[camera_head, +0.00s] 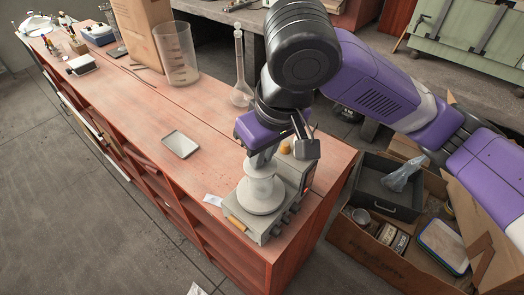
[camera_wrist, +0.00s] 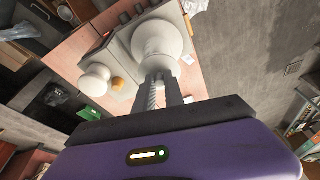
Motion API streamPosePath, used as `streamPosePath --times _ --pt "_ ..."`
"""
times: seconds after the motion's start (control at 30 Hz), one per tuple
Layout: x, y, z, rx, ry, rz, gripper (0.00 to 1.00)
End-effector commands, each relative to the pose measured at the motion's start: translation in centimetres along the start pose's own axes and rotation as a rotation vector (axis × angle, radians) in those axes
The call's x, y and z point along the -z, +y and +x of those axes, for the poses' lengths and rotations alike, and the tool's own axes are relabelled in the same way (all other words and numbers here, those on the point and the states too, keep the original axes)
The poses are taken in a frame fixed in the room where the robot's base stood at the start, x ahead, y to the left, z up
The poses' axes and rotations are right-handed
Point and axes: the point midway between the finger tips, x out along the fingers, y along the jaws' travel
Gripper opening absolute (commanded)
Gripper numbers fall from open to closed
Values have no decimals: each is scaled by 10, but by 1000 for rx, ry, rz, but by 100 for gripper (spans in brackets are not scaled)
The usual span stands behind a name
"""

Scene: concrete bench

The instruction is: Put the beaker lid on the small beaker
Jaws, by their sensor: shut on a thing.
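My gripper (camera_head: 262,160) points down over a grey hotplate-like device (camera_head: 245,226) near the bench's right end. It is shut on the narrow neck of a white piece, which I take to be the beaker lid (camera_wrist: 157,62). Below the gripper a wide white round body (camera_head: 260,196) sits on the device. In the wrist view the white shapes run together beyond the fingertips, so I cannot tell whether the lid touches what is under it. I cannot clearly make out the small beaker. A large clear beaker (camera_head: 178,57) stands farther back on the bench.
A long-necked flask (camera_head: 241,94) stands behind my gripper. An orange cap (camera_head: 285,147) and another white rounded thing (camera_wrist: 95,82) are beside the device. A shallow grey tray (camera_head: 180,144) lies to the left. A cardboard box (camera_head: 375,235) is right of the bench.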

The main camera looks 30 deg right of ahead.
Motion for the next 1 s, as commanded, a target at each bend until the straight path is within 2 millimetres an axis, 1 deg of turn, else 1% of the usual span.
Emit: streamPosePath --times 0.2,0.23,0.33,0.37,0.57,0.67,1.0 --pt "0 0 0 0 0 -1 0" --pt "0 0 0 0 0 -1 18" --pt "0 0 0 0 0 -1 37" --pt "0 0 0 0 0 -1 39" --pt "0 0 0 0 0 -1 39" --pt "0 0 0 0 -1 -1 57" --pt "0 0 -1 0 -1 -1 57"
